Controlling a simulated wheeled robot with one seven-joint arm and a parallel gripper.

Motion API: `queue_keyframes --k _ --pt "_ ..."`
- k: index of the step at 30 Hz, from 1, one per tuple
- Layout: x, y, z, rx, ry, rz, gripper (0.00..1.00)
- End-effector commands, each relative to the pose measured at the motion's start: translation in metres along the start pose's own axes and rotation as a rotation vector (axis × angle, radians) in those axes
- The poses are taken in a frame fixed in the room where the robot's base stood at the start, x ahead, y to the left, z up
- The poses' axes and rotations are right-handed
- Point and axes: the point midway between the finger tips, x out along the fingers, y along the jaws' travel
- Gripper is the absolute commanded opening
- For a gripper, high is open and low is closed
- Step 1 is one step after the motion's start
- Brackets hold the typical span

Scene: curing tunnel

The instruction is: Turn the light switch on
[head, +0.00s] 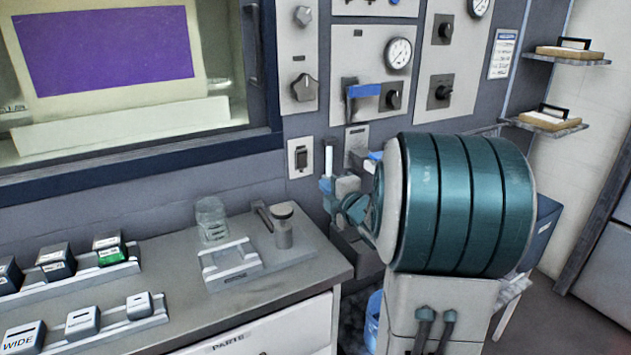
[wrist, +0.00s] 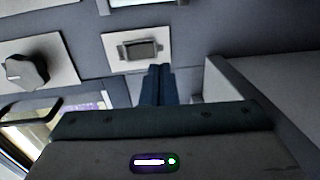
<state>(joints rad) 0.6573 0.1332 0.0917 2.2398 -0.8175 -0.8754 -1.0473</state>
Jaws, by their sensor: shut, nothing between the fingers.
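The light switch (head: 301,153) is a dark rocker on a pale plate on the grey wall panel, just right of the window in the head view. In the wrist view the switch (wrist: 139,49) lies just beyond my fingertips. My gripper (wrist: 160,68) is shut and empty, its dark blue fingers pressed together and pointing toward the plate's edge. In the head view my gripper (head: 326,185) is right of and a little below the switch, partly hidden by my arm. I cannot tell whether the fingertips touch the plate, or which way the rocker is tipped.
A dark knob (head: 304,87) on a pale plate is above the switch; it shows left in the wrist view (wrist: 25,71). A gauge (head: 398,53) and a blue-handled lever (head: 364,90) are to the right. A counter (head: 290,285) with a jar (head: 211,220) stands below.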

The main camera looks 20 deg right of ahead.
Motion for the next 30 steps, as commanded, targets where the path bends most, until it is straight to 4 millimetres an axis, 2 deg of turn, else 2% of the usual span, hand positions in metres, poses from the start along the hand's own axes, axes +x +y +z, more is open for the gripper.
queue_keyframes --k 3,10,30 --pt "-0.023 -0.005 -0.005 0.0 0.008 0.0 0.0" --pt "-0.05 -0.01 -0.005 -0.001 0.01 0.001 0.0" --pt "-0.055 -0.011 -0.004 0.005 0.004 -0.003 0.0"
